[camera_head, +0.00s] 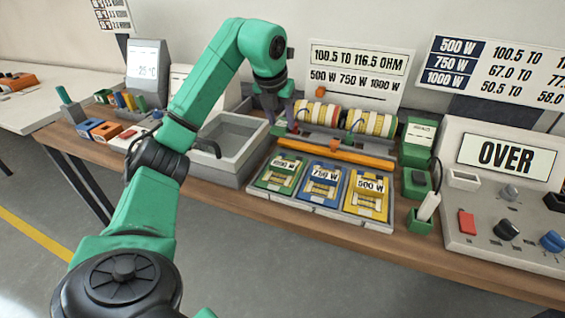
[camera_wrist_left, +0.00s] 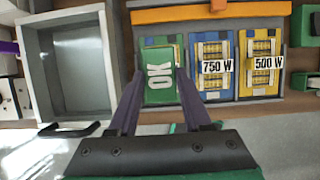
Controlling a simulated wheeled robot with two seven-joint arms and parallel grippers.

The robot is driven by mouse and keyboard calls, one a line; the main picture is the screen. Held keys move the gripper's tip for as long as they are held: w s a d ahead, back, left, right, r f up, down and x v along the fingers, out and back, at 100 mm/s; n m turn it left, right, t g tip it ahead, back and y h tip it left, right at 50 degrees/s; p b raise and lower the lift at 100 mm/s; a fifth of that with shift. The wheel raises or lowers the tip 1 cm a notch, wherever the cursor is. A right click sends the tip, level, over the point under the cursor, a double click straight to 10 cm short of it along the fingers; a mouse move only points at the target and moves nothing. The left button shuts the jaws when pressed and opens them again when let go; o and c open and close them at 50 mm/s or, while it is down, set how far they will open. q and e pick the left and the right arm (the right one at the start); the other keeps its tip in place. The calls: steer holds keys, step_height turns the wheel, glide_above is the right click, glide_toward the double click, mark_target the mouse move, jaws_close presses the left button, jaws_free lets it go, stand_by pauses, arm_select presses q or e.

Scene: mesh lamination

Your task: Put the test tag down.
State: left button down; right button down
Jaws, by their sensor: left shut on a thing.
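My left gripper (camera_wrist_left: 160,90) is shut on a green test tag (camera_wrist_left: 158,85) marked OK, seen between its two purple fingers in the left wrist view. In the wrist view the tag covers much of the tray's left compartment. I cannot tell whether the tag touches anything below it. My right gripper is not in view.
The tray holds green 1000 W (camera_head: 281,171), blue 750 W (camera_head: 323,183) and yellow 500 W (camera_head: 367,195) cards. An orange bar (camera_head: 335,152) and striped rolls (camera_head: 350,119) stand behind. An empty grey bin (camera_head: 232,138) is left; a tester reading OVER (camera_head: 505,158) is right.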

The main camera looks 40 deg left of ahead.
mark_target(283, 163)
arm_select(q)
step_height(283, 163, down, 12)
steer(key=shift+w+f+b, duration=0.1)
steer(key=shift+b, duration=0.35)
steer(key=shift+c, duration=1.7)
jaws_free()
steer(key=v, duration=1.2)
steer(key=shift+w, duration=0.1)
